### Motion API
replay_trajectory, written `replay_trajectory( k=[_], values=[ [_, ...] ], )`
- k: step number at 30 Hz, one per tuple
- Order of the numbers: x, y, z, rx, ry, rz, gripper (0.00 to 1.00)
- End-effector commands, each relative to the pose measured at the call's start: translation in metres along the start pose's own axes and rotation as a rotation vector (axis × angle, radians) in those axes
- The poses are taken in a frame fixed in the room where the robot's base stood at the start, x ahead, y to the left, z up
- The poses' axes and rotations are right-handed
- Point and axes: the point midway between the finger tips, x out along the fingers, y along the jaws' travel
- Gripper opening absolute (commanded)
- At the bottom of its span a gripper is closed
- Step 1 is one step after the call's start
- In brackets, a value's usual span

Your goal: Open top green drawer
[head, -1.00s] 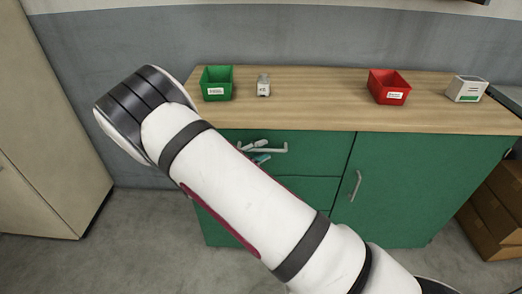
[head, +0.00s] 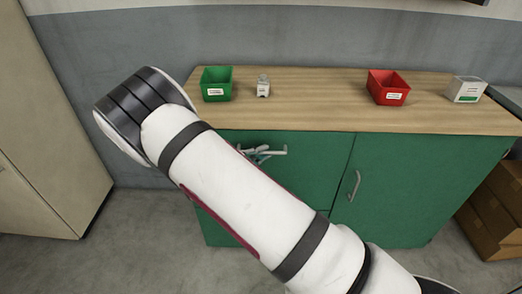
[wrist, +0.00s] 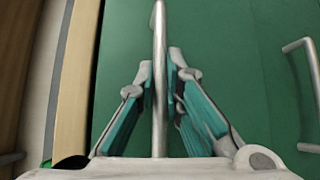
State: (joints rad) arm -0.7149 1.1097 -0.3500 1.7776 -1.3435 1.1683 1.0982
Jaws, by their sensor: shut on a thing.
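The top green drawer (head: 322,155) is at the upper left of the green cabinet front, and its front looks flush with the cabinet. Its pale bar handle (head: 280,151) shows beside my arm in the head view. In the wrist view the handle (wrist: 160,40) runs upright between the two fingers. My gripper (wrist: 162,68) is shut on this handle, with one grey-and-teal finger on each side. In the head view my gripper (head: 258,153) is small and partly hidden by my white arm, which covers much of the drawer's left part.
The cabinet door has a handle (head: 355,185). On the wooden top (head: 320,100) stand a green bin (head: 216,85), a small bottle (head: 263,87), a red bin (head: 388,88) and a white box (head: 466,90). Cardboard boxes (head: 495,210) stand right.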

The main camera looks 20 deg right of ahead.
Motion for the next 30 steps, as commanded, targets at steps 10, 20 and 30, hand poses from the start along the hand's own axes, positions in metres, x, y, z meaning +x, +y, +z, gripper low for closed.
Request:
replay_trajectory(
  k=[10,20,30],
  values=[
    [-0.052,-0.011,0.052,-0.009,0.003,0.001,0.00],
    [-0.116,-0.030,0.116,-0.008,0.003,0.001,0.00],
    [-0.169,-0.045,0.169,-0.006,0.003,0.002,0.00]
  ],
)
